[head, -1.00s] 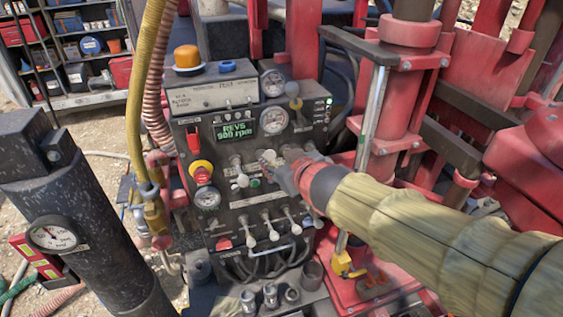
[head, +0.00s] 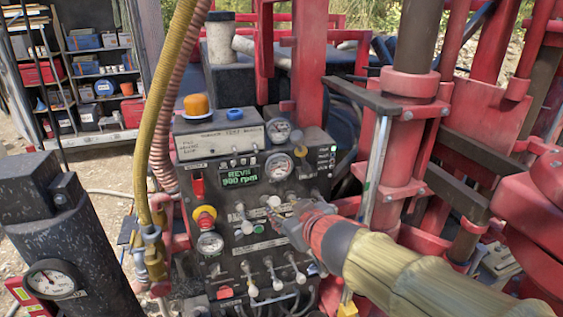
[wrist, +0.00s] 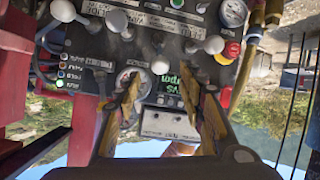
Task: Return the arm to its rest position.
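My arm, in a yellowish sleeve with a red section near the wrist, reaches from the lower right in the head view. My gripper (head: 288,226) is in front of the right-centre of the control panel (head: 235,262), beside a white-knobbed lever (head: 273,201). In the wrist view, my gripper (wrist: 170,92) has two worn yellow-brown fingers spread well apart with nothing held between them. The panel appears upside down there, with its green display (wrist: 172,99) behind the gap. The arm partly covers the panel's right side. I cannot tell whether a finger touches a lever.
The panel carries several white-knobbed levers (head: 251,290), a red-and-yellow stop button (head: 204,217) and gauges. A red rig column (head: 402,150) stands close on the right. A black post with a gauge (head: 52,279) stands front left.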

